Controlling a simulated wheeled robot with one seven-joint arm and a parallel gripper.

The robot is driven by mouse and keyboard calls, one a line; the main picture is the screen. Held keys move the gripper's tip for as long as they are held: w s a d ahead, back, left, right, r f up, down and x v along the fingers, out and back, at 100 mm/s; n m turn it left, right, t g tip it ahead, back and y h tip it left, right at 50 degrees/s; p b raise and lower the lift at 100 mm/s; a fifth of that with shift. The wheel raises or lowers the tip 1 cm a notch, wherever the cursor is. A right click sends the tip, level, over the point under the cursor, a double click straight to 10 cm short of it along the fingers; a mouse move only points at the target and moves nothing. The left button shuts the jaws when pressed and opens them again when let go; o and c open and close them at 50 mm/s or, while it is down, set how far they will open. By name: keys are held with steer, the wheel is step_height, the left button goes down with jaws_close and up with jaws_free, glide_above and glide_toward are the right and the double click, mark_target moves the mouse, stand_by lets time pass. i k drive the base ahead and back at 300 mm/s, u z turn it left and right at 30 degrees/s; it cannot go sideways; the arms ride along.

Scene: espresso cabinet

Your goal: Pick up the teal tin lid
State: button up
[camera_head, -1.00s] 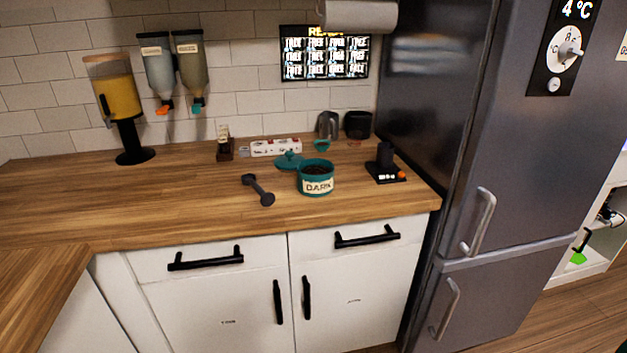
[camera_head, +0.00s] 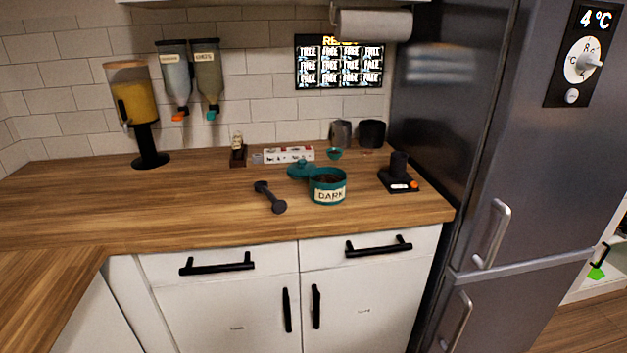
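The teal tin lid (camera_head: 300,170) lies on the wooden counter, a round lid with a knob on top. It is just behind and to the left of the open teal tin (camera_head: 327,188), which carries a "DARK" label and has dark contents. The tin hides part of the lid's right side, and I cannot tell whether the two touch. My gripper is not in view.
A dark scoop-like tool (camera_head: 269,197) lies left of the tin. A white box (camera_head: 288,154) and a small teal cup (camera_head: 335,154) stand behind. A black device (camera_head: 399,176) stands right, near the fridge (camera_head: 490,150). The counter's left half is mostly clear.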

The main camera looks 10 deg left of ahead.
mark_target(300, 170)
steer(key=z, duration=0.05)
steer(key=k, duration=0.65)
steer(key=u, duration=0.5)
steer(key=i, duration=0.9)
steer(key=u, duration=0.5)
steer(key=i, duration=0.8)
steer(key=z, duration=0.2)
